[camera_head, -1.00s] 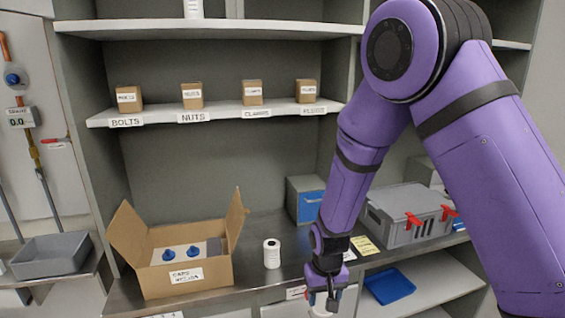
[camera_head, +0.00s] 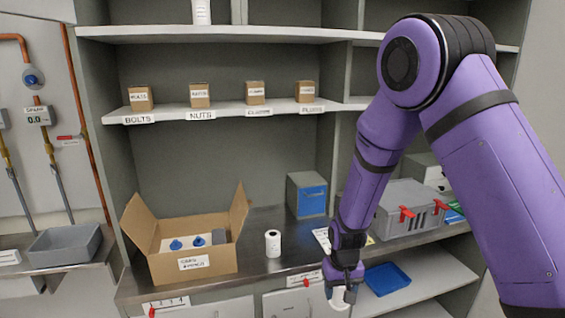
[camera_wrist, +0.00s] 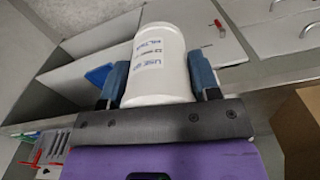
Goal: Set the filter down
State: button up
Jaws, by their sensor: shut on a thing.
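The filter (camera_wrist: 158,65) is a white cylinder with printed lettering. In the wrist view it sits between the two blue-padded fingers of my gripper (camera_wrist: 160,82), which is shut on it. In the head view my gripper (camera_head: 343,284) hangs at the lower right, in front of the bench's front edge, with the white filter (camera_head: 339,298) showing only in part below it. I cannot tell from the views how far it is from the nearest surface.
The bench (camera_head: 290,245) has a bare stretch near a white roll (camera_head: 273,243). An open cardboard box (camera_head: 190,262) with blue caps stands to its left. A blue-fronted box (camera_head: 306,194) and a grey crate (camera_head: 405,222) stand behind. A blue tray (camera_head: 387,278) lies on the lower shelf.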

jog(key=w+d+f, duration=0.1)
jog(key=w+d, duration=0.2)
jog(key=d, duration=0.4)
jog(key=w+d+f+m, duration=0.1)
jog(key=w+d+f, duration=0.1)
jog(key=d, duration=0.6)
jog(key=shift+w+d, duration=0.2)
jog(key=shift+w, duration=0.3)
